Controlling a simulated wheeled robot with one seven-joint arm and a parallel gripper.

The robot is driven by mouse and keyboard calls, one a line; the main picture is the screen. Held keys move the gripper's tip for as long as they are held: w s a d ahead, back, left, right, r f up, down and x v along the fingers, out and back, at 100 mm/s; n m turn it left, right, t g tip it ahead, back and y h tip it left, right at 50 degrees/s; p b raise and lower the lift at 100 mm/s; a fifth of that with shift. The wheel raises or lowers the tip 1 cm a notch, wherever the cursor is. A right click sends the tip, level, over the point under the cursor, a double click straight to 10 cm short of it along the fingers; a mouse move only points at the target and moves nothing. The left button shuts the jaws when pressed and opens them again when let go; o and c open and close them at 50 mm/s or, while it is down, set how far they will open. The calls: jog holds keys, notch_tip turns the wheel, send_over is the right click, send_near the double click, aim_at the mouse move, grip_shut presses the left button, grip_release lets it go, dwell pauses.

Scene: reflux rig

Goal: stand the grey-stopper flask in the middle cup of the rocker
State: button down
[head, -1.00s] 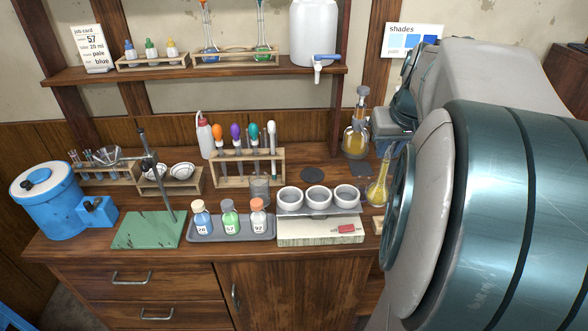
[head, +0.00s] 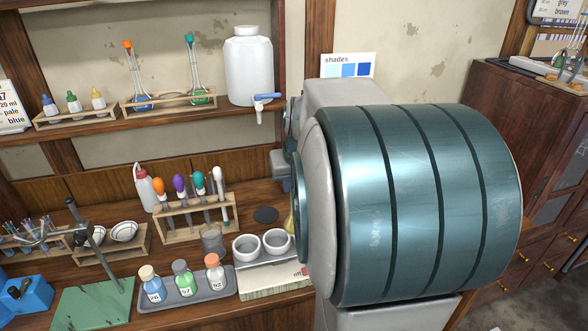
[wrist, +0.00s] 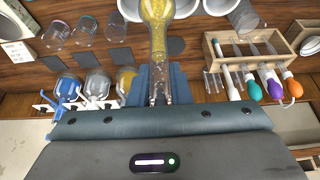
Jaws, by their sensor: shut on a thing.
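My gripper (wrist: 157,90) is shut on the neck of a glass flask (wrist: 157,12) with yellow liquid in its round bulb. The jaws hide the neck's end, so I cannot see its stopper's colour. In the wrist view the bulb overlaps the white cups (wrist: 183,9) of the rocker; I cannot tell whether it touches them. In the head view my arm hides the gripper and most of the flask; only a yellow sliver (head: 290,222) shows beside the cups. The rocker (head: 275,281) shows two cups there, the left one (head: 246,248) and the middle one (head: 277,242); the right one is hidden.
A grey tray with three stoppered bottles (head: 182,280) stands left of the rocker. A glass beaker (head: 213,240) and a dropper rack (head: 197,219) stand close behind. In the wrist view, several glass vessels (wrist: 88,32) stand on the other side.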

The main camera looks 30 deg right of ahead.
jog(key=w+a+f+p, duration=0.1)
jog(key=w+a+f, duration=0.2)
jog(key=f, duration=0.4)
jog(key=shift+w+a, duration=0.2)
jog(key=shift+w, duration=0.05)
jog(key=shift+f, duration=0.1)
jog(key=c, duration=1.3)
grip_release()
jog(key=shift+c, duration=0.2)
jog(key=v, duration=1.2)
jog(key=s+a+f+n+y, duration=0.1)
jog(key=s+a+f+n, duration=0.2)
jog(key=s+a, duration=0.9)
jog(key=s+f, duration=0.3)
jog(key=shift+a+g+b, duration=0.3)
jog(key=shift+a, duration=0.05)
